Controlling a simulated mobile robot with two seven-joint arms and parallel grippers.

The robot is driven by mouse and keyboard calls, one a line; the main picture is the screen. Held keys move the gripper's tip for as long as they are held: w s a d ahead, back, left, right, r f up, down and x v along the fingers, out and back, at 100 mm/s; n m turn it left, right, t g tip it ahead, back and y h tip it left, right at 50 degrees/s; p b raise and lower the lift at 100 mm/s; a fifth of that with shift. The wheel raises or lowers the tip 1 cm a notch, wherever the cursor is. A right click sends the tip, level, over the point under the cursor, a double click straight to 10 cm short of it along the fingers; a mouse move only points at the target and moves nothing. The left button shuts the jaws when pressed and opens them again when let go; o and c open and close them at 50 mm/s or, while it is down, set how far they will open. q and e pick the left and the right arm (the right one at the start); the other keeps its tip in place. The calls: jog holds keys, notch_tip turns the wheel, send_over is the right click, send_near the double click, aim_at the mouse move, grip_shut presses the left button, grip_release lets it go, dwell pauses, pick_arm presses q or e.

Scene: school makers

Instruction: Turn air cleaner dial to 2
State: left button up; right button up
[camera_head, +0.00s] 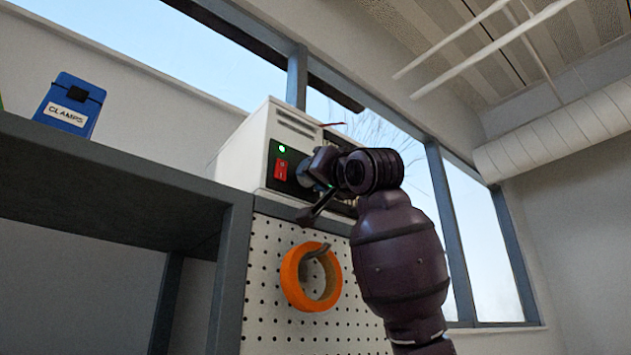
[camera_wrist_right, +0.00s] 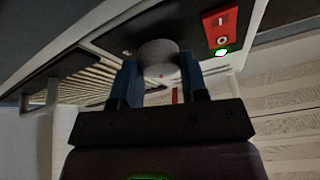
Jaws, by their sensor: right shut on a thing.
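The air cleaner (camera_head: 247,150) is a white box on top of a pegboard unit, with a dark front panel, a red switch (camera_head: 281,169) and a lit green light. My right gripper (camera_head: 318,172) is at the panel, right of the switch, and its wrist hides the dial in the head view. In the right wrist view the grey round dial (camera_wrist_right: 158,53) sits between the two blue fingers of the right gripper (camera_wrist_right: 160,80), which are shut on it. The red switch also shows there (camera_wrist_right: 220,28). I cannot read the dial's setting. My left gripper is out of view.
An orange tape roll (camera_head: 291,279) hangs on the pegboard (camera_head: 262,300) below the air cleaner. A blue clamps box (camera_head: 70,104) stands on the grey shelf (camera_head: 110,185) at left. Windows are behind.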

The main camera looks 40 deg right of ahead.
jog(key=m+h, duration=0.2)
jog(key=m, duration=0.2)
jog(key=m+g+h, duration=0.1)
jog(key=m+h, duration=0.1)
jog(key=m, duration=0.2)
jog(key=shift+a+m+h+b, duration=0.2)
jog(key=shift+m+h+b, duration=0.1)
jog(key=shift+b, duration=0.1)
jog(key=shift+r+m, duration=0.1)
jog(key=shift+m, duration=0.2)
jog(key=o, duration=0.9)
jog(key=b+v, duration=0.1)
jog(key=v, duration=0.4)
jog(key=b+v, duration=0.1)
jog(key=v, duration=0.5)
jog(key=shift+r+b, duration=0.25)
jog(key=shift+b, duration=0.05)
